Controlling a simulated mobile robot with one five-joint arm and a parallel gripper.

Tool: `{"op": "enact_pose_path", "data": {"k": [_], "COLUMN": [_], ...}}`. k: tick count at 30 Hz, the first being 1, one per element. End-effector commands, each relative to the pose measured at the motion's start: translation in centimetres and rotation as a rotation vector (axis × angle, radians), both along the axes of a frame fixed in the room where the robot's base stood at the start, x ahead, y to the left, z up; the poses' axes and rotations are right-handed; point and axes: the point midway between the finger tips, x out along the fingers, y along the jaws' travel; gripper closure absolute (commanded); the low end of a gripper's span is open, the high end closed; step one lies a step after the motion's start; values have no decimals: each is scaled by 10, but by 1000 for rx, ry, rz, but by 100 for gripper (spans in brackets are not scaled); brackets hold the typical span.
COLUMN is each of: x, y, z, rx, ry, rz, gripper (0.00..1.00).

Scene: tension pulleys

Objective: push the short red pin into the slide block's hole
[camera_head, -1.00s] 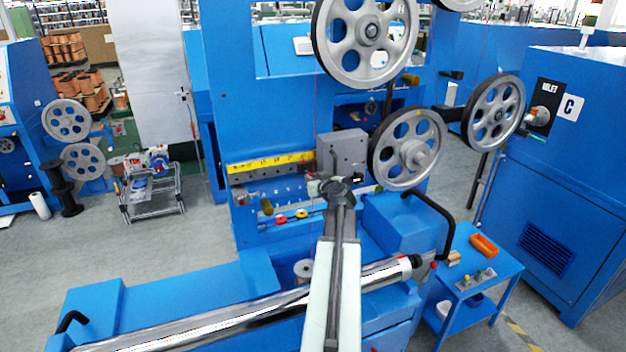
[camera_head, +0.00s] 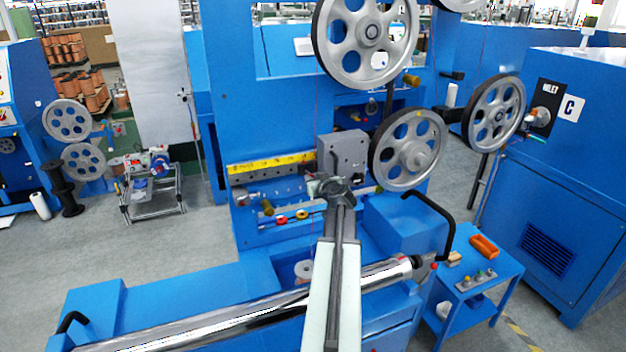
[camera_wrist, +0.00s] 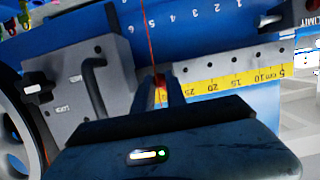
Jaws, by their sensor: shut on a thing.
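The grey slide block (camera_head: 343,153) stands on the rail beside the yellow scale in the head view. It also shows large at the left of the wrist view (camera_wrist: 62,112), with a dark handle on its face. My gripper (camera_head: 325,186) is just in front of the block's lower left part. In the wrist view my gripper (camera_wrist: 160,84) points at the rail beside the block, its fingers shut on a small red piece, the short red pin (camera_wrist: 159,80). The pin is mostly hidden between the fingers. I cannot make out the block's hole, nor whether the pin touches anything.
The yellow scale (camera_head: 270,164) runs left of the block, with a row of holes by it (camera_wrist: 210,69). Large grey pulleys (camera_head: 408,148) hang close on the right. A blue side table (camera_head: 490,262) stands at right.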

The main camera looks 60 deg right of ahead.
Motion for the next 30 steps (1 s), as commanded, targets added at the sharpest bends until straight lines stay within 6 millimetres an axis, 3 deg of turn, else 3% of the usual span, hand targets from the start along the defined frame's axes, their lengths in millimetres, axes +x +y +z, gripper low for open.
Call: {"op": "enact_pose_path", "data": {"k": [30], "x": [25], "y": [-18], "z": [0], "rx": [0], "ry": [0], "rz": [0], "gripper": [100]}}
